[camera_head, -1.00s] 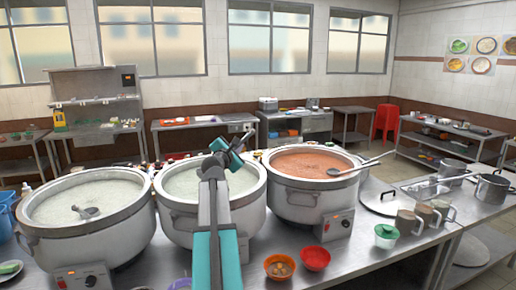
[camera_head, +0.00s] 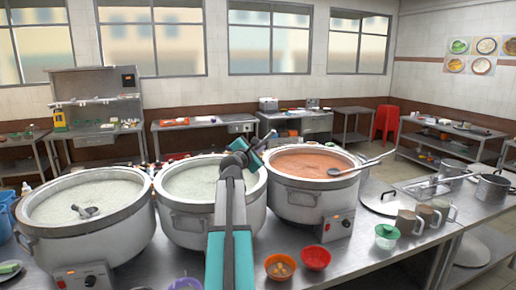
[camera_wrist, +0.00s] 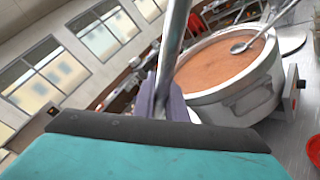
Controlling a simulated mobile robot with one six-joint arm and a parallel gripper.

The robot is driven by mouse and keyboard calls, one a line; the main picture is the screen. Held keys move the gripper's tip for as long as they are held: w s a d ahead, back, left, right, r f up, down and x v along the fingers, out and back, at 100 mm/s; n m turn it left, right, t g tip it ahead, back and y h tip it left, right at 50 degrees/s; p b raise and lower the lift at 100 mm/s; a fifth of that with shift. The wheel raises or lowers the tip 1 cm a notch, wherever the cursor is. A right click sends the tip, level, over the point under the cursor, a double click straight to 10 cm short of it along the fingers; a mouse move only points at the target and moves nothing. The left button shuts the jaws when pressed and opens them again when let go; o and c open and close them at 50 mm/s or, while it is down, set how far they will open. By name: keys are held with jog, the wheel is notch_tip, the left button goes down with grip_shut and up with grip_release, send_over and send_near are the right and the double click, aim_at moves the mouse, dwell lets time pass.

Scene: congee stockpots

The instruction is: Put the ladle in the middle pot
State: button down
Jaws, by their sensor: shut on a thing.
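The middle pot (camera_head: 186,228) is a large steel stockpot of pale congee, partly hidden behind my arm. My gripper (camera_head: 268,137) is above the pots, near the gap between the middle and right pots in the picture. In the wrist view, its fingers (camera_wrist: 166,105) are shut on a metal rod (camera_wrist: 174,45) that looks like the ladle's handle. The ladle's bowl cannot be made out in either view.
The left pot (camera_head: 90,250) holds pale congee and another ladle (camera_head: 87,211). The right pot (camera_head: 305,208) holds orange-brown congee, with a ladle (camera_head: 345,170) across its rim. Bowls (camera_head: 316,258), mugs (camera_head: 408,222) and a lid (camera_head: 378,198) occupy the counter's right side.

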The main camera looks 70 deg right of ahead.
notch_tip(320, 180, down, 10)
jog(key=b, duration=0.7)
jog(key=shift+r, duration=0.2)
jog(key=shift+f, duration=0.25)
dwell(1.3)
jog(key=c, duration=1.7)
grip_release()
jog(key=shift+a, duration=0.1)
jog(key=shift+a, duration=0.1)
jog(key=shift+w+a+r+b, duration=0.15)
jog(key=shift+a+b, duration=0.5)
jog(key=shift+a, duration=2.75)
jog(key=shift+a+r+b, duration=0.2)
jog(key=shift+a+b, duration=0.45)
jog(key=shift+a, duration=2.75)
